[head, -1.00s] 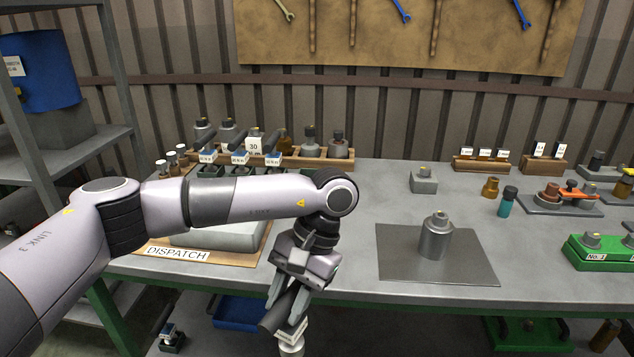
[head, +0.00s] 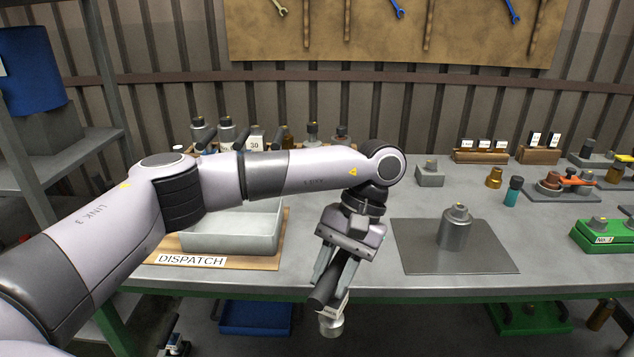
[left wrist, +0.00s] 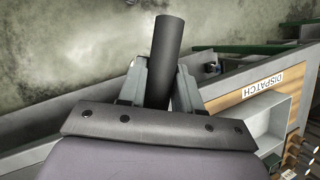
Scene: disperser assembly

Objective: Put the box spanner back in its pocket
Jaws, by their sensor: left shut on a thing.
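My left gripper (head: 337,268) is shut on a tool that looks like the box spanner, held in front of the table's front edge. Its thick dark handle (head: 325,288) slants through the fingers, with a white label and a metal round end (head: 331,325) below. In the left wrist view the dark handle (left wrist: 163,60) sticks out between the fingers (left wrist: 158,85). Similar dark-handled tools (head: 228,132) stand at the back left, partly hidden by my left arm. I cannot tell which pocket belongs to the spanner. My right gripper is not in view.
A grey tray (head: 236,242) sits on the DISPATCH board (head: 190,259) at the left. A metal cylinder (head: 455,228) stands on a dark mat (head: 420,250). Labelled wooden blocks (head: 481,156) and a green tray (head: 597,238) are to the right. Bare table lies around the mat.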

